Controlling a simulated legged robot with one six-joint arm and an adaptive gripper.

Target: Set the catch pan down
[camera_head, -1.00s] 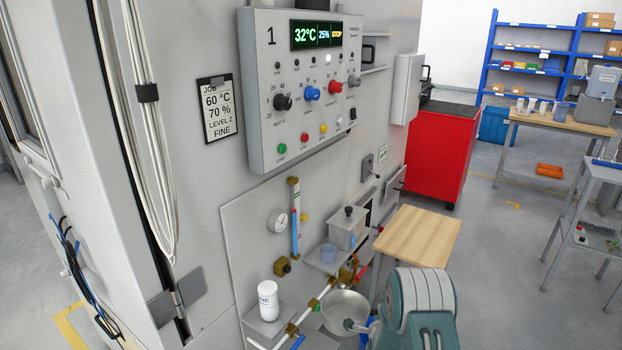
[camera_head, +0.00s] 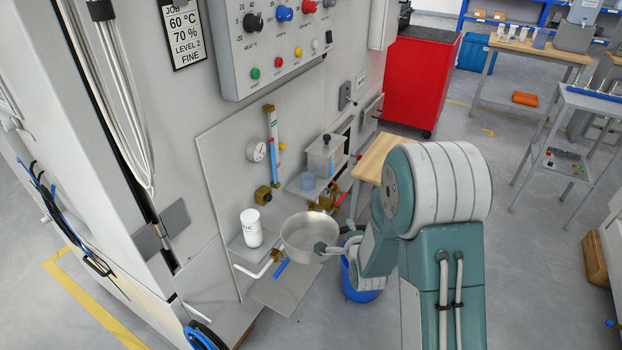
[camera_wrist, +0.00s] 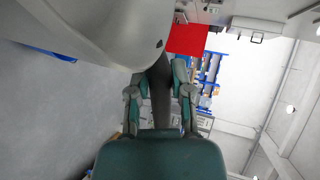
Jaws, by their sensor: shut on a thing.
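The catch pan (camera_head: 300,234) is a round, shallow metal pan. In the head view it is in front of the machine's lower panel, right of the white bottle. In the wrist view my gripper's fingers (camera_wrist: 160,92) close around a dark grey handle, and the pan's pale underside or wall (camera_wrist: 95,30) fills the upper left. A flat grey plate (camera_head: 287,290) shows below the pan. The gap between them is hard to judge.
A white bottle (camera_head: 250,228) stands on a small ledge. A pipe with a blue-handled valve (camera_head: 280,268) is just below the pan. A blue bucket (camera_head: 362,290) stands on the floor behind my arm. A wooden-topped table (camera_head: 374,160) is beyond.

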